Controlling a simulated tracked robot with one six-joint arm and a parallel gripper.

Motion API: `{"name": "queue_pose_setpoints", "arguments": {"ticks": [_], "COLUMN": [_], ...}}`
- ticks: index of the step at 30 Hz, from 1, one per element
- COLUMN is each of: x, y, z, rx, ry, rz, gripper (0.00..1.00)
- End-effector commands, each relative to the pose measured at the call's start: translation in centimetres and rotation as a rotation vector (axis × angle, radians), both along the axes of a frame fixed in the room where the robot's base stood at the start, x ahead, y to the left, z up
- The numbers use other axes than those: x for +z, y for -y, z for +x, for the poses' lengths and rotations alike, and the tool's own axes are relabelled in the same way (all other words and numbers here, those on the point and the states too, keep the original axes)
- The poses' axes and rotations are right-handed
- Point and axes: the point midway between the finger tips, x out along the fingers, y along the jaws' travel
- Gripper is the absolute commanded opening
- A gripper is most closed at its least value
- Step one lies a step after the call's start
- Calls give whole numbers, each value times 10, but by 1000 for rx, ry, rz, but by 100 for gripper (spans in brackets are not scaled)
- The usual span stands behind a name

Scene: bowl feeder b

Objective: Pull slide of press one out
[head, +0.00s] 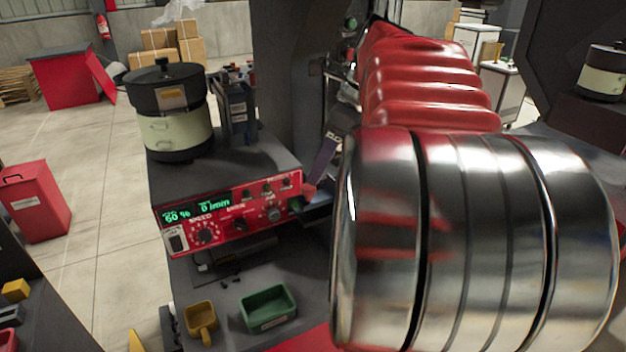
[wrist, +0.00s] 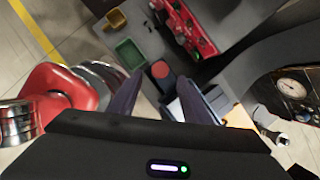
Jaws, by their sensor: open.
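My gripper (wrist: 163,80) is open in the wrist view, its two dark fingers pointing up the picture with a gap between the tips. A dark block with a round red face (wrist: 160,69) shows in and just beyond that gap. It may be the slide of press one, but I cannot tell for sure, nor whether a finger touches it. A dark machine with a round gauge (wrist: 292,86) stands at the right, perhaps part of the press. In the head view my arm covers most of the right side and hides the press area.
A red control box (head: 235,215) with knobs and a green display stands on the bench, a bowl feeder (head: 174,125) on top. A green bin (head: 268,308) and a yellow bin (head: 200,320) sit in front. Open floor (head: 95,190) lies at the left.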

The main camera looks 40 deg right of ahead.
Motion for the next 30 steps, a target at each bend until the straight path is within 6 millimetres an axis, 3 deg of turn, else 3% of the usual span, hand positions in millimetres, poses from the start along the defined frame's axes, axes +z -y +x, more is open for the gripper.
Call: {"name": "queue_pose_setpoints", "arguments": {"ticks": [10,22,30], "x": [-42,-49,-48], "y": [-9,-10,-10], "z": [15,18,18], "rx": [1,1,1], "ry": [0,1,1], "rz": [0,-1,-1], "gripper": [44,44,26]}}
